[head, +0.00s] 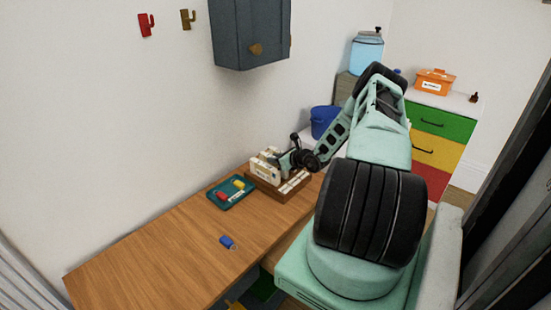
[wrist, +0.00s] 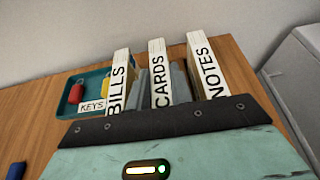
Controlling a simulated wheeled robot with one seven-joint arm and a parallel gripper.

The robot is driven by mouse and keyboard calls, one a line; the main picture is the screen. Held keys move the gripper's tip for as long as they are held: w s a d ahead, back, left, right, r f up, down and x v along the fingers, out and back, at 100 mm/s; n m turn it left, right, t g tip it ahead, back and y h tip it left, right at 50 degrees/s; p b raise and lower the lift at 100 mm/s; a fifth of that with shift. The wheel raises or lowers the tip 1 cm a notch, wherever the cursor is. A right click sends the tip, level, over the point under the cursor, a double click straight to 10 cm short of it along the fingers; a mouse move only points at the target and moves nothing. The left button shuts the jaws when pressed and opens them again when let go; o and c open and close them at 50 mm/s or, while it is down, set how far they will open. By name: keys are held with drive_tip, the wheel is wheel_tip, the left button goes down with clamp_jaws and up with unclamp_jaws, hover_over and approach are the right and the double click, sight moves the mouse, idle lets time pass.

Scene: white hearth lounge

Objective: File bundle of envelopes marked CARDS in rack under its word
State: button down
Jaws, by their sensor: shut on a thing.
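The CARDS bundle (wrist: 158,80) is a cream block with black lettering, upright between the grey fingers of my gripper (wrist: 161,82) in the wrist view. My gripper is shut on it. The bundle marked BILLS (wrist: 119,82) stands to its left and the one marked NOTES (wrist: 206,65) to its right. In the head view my gripper (head: 287,160) is at the brown wooden rack (head: 272,189) on the table, among the cream bundles. The rack has white labels on its front, too small to read. The lower end of the CARDS bundle is hidden, so I cannot tell if it is seated.
A teal tray (head: 226,203) marked KEYS, with red and yellow items, lies left of the rack. A blue item (head: 227,242) lies nearer on the wooden table (head: 165,262). The table's left part is clear. A grey cabinet (head: 250,32) hangs on the wall above.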

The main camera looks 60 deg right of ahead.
drive_tip(key=shift+f, duration=0.2)
drive_tip(key=c, duration=1.3)
unclamp_jaws()
drive_tip(key=shift+o, duration=0.2)
drive_tip(key=shift+r, duration=0.1)
